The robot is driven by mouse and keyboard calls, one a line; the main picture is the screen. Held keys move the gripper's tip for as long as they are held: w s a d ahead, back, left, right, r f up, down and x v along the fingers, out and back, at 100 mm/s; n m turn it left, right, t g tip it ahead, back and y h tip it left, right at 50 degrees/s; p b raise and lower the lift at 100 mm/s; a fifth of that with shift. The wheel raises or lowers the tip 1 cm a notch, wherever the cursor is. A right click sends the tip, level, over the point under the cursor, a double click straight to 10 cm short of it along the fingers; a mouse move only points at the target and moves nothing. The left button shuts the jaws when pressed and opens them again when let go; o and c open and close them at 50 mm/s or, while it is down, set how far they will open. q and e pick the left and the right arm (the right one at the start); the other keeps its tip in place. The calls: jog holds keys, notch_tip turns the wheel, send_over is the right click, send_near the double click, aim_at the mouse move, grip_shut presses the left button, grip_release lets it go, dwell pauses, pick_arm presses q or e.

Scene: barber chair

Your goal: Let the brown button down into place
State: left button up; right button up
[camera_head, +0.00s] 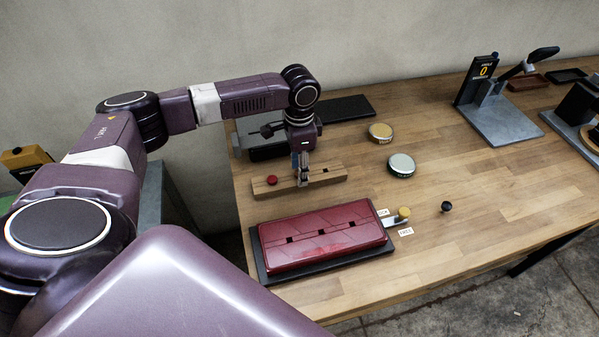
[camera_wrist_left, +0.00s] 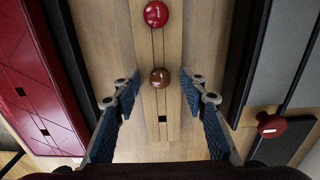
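The brown button (camera_wrist_left: 160,78) shows in the left wrist view, round and domed, over the slot line of a wooden strip (camera_head: 332,172). In the head view my gripper hides it. My left gripper (camera_head: 303,181) points down at the strip; in the wrist view its fingers stand on either side of the button, with a gap on both sides. It is open. Whether the button is fully seated cannot be told. My right gripper is not in view.
A red button (camera_head: 272,180) sits on the strip's left part. A red panel with slots (camera_head: 330,222) lies in front on a black base. A yellow-topped tin (camera_head: 381,131) and a pale tin (camera_head: 402,164) stand to the right. A yellow knob (camera_head: 403,213) and black knob (camera_head: 446,207) are nearby.

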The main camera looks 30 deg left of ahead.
pick_arm(q)
jog(key=c, duration=0.9)
jog(key=shift+r, duration=0.1)
